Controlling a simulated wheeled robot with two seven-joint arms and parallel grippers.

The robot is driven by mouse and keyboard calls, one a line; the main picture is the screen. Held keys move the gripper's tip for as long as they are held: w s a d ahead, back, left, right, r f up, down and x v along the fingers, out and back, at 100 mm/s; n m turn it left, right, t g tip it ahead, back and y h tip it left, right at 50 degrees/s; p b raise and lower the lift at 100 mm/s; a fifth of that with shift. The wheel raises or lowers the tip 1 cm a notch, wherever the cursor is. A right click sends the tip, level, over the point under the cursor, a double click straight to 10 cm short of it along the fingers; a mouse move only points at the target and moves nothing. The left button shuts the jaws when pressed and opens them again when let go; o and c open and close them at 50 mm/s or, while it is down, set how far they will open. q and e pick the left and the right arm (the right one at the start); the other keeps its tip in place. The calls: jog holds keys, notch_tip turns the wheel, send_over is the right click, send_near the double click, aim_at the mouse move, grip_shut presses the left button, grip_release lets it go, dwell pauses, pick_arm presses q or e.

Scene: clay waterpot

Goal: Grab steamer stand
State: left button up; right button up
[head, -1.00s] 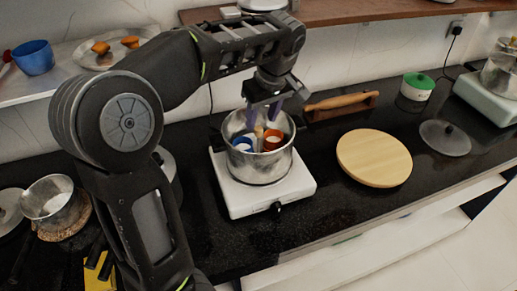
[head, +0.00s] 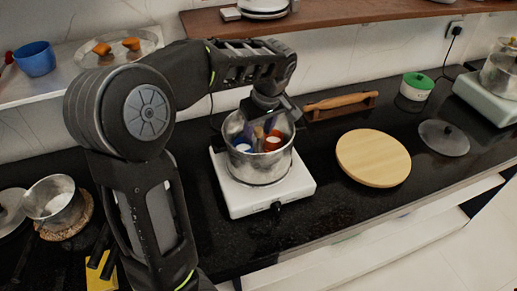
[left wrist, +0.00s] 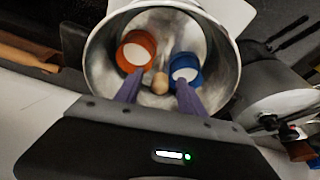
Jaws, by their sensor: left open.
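A silver metal pot (head: 262,168) stands on the white stove. Inside it, an orange cup (head: 273,141) and a blue cup (head: 243,145) sit side by side with pale contents. The left wrist view also shows the pot (left wrist: 221,45), the orange cup (left wrist: 136,50) and the blue cup (left wrist: 186,70). Between them is a rounded beige knob (left wrist: 160,84), perhaps the steamer stand's handle; the rest of any stand is hidden. My left gripper (head: 264,131) is open, fingers down inside the pot. In the left wrist view, its purple fingertips (left wrist: 158,88) are either side of the knob, apparently not touching it.
The white stove (head: 238,204) is on a black counter (head: 340,217). To the right are a round wooden board (head: 373,158), a glass lid (head: 444,138) and a green-lidded pot (head: 417,85). A rolling pin (head: 340,101) lies behind. A wooden shelf (head: 330,14) hangs above.

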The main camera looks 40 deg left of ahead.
pick_arm(q)
jog(key=shift+c, duration=0.2)
grip_shut()
dwell(0.5)
dwell(0.9)
